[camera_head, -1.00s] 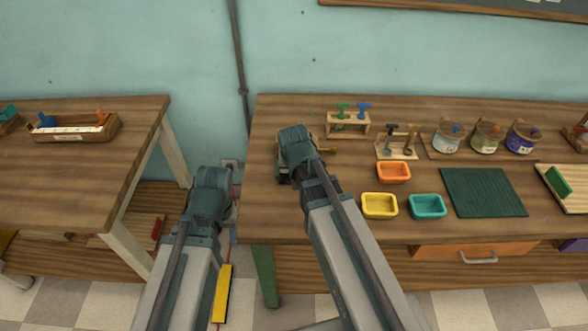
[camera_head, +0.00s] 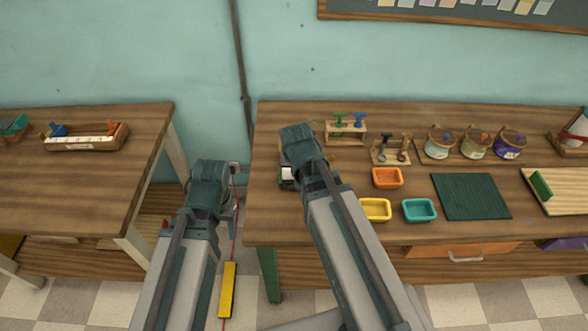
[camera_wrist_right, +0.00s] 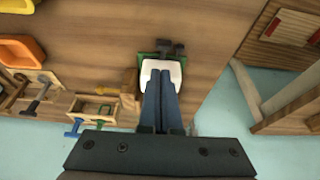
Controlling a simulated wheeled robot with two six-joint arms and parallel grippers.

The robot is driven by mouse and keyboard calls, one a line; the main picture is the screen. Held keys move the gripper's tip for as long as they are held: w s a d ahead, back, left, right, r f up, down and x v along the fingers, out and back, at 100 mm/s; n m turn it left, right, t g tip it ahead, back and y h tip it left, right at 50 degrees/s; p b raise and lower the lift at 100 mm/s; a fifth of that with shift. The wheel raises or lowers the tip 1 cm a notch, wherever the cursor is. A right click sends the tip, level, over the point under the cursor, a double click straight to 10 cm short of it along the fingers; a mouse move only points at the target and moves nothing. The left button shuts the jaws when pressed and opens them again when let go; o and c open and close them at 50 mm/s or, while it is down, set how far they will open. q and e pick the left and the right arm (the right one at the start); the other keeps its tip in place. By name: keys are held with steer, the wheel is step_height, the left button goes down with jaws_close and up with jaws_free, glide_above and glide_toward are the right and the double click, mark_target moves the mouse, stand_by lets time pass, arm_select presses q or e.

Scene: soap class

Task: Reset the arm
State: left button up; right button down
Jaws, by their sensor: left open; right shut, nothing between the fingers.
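My left gripper (camera_head: 208,184) hangs over the gap between the two tables, apart from both. Its fingers are mostly hidden behind its own wrist; it is open and holds nothing I can see. My right gripper (camera_head: 298,148) is over the left end of the right table (camera_head: 270,215). In the right wrist view its two fingers (camera_wrist_right: 163,90) are together, shut and empty. They overlap a white object with a green base (camera_wrist_right: 152,72) in that view; I cannot tell whether they touch it. Part of this object shows beside the right gripper in the head view.
A small wooden rack with green and blue tools (camera_head: 346,130) and a tool stand (camera_head: 390,150) are right of my right gripper. Orange (camera_head: 387,178), yellow (camera_head: 375,209) and teal trays (camera_head: 418,210) and a dark green mat (camera_head: 470,196) lie farther right. The left table (camera_head: 80,185) holds a wooden box (camera_head: 86,137).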

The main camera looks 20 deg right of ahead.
steer(key=shift+s+r, duration=0.1)
steer(key=shift+r, duration=0.35)
steer(key=shift+a, duration=0.1)
steer(key=s+a+f+n+g, duration=0.1)
steer(key=s+a+n+g, duration=0.3)
steer(key=s+a+n, duration=0.3)
steer(key=s+a, duration=0.5)
steer(key=shift+s, duration=0.4)
